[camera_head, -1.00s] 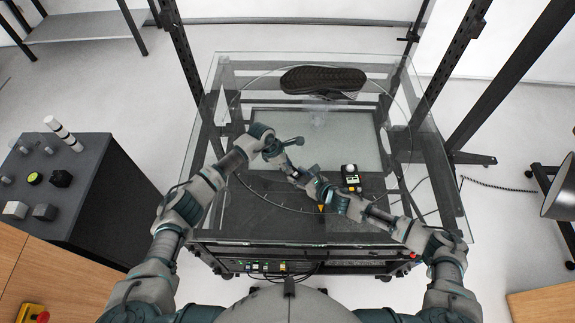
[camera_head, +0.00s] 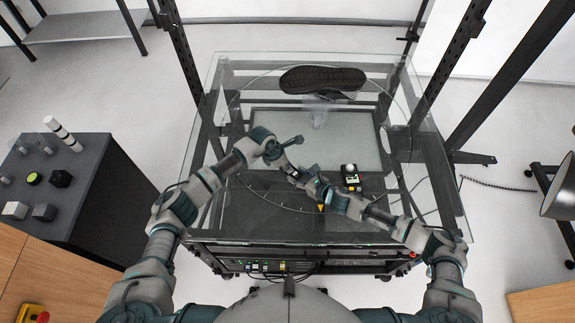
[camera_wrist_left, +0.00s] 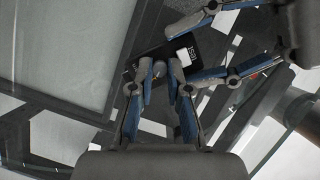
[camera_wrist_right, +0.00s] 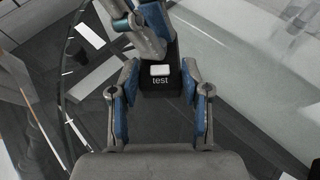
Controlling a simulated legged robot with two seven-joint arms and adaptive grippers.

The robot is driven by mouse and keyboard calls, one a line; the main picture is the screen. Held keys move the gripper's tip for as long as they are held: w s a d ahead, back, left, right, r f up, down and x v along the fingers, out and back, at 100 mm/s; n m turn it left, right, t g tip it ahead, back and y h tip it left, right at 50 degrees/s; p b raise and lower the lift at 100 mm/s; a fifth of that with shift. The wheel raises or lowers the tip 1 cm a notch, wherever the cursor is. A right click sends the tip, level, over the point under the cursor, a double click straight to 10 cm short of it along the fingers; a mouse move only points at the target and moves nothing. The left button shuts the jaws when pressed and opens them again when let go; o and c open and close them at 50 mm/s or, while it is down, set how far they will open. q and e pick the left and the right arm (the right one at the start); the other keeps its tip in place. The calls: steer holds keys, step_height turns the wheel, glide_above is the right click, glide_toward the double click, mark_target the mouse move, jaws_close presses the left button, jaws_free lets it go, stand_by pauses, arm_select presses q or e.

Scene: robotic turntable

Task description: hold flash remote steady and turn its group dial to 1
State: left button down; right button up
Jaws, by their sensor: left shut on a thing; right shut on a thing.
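The flash remote is a small dark box with a white button and the word "test", in the right wrist view (camera_wrist_right: 160,84) and the left wrist view (camera_wrist_left: 181,50). My right gripper (camera_wrist_right: 160,88) has its fingers on either side of the remote near the "test" end. My left gripper (camera_wrist_left: 160,72) is closed at the other end of the remote. The group dial is hidden or too small to make out, so its setting cannot be read. In the head view, both grippers meet above the glass turntable (camera_head: 237,197), covering most of the remote.
A dark-soled shoe (camera_head: 322,79) is at the turntable's far side. A small black-and-yellow device with a white top (camera_head: 351,178) stands just right of the grippers. A dark control box (camera_head: 95,165) with knobs stands at the left. The pale middle panel is mostly clear.

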steer(key=shift+f, duration=0.1)
arm_select(q)
steer(key=c, duration=1.4)
jaws_free()
steer(key=v, duration=1.2)
steer(key=shift+w, duration=0.1)
steer(key=shift+f, duration=0.1)
arm_select(e)
steer(key=o, duration=1.3)
steer(key=shift+c, duration=0.2)
